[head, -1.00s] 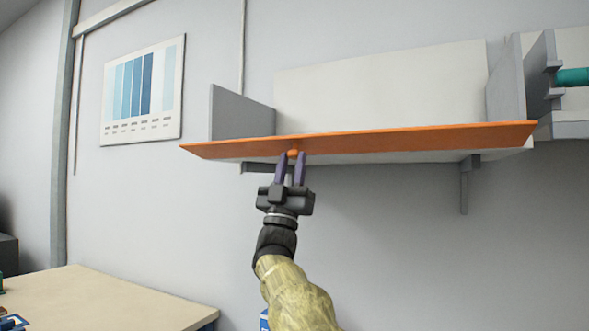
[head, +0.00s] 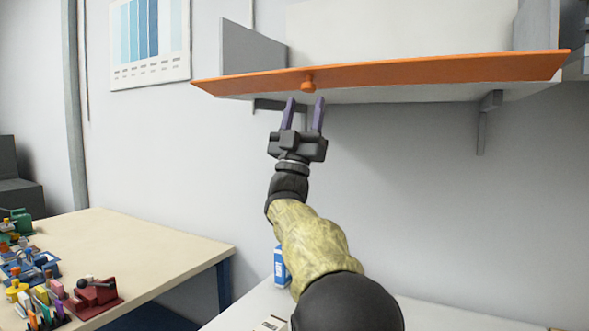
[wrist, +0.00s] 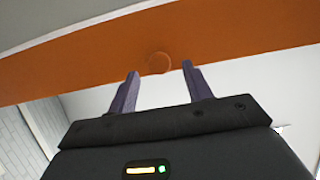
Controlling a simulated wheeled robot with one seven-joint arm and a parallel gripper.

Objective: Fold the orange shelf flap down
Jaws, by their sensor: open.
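The orange shelf flap (head: 430,69) runs along the front of the white wall shelf in the head view, folded out and lying close to flat. A small orange knob (head: 308,86) sits at its front edge. My gripper (head: 305,101) is open and empty just below the knob, with its two purple fingers apart and not touching it. In the wrist view the orange flap (wrist: 231,55) crosses the picture, and the round knob (wrist: 158,63) shows beyond and between the fingertips of my gripper (wrist: 160,68).
Grey brackets (head: 483,120) hold the shelf from below, and a grey side panel (head: 252,50) stands at its left. A wooden table (head: 150,245) with several small objects stands at lower left. A blue and white carton (head: 281,266) stands behind my arm. The wall under the shelf is clear.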

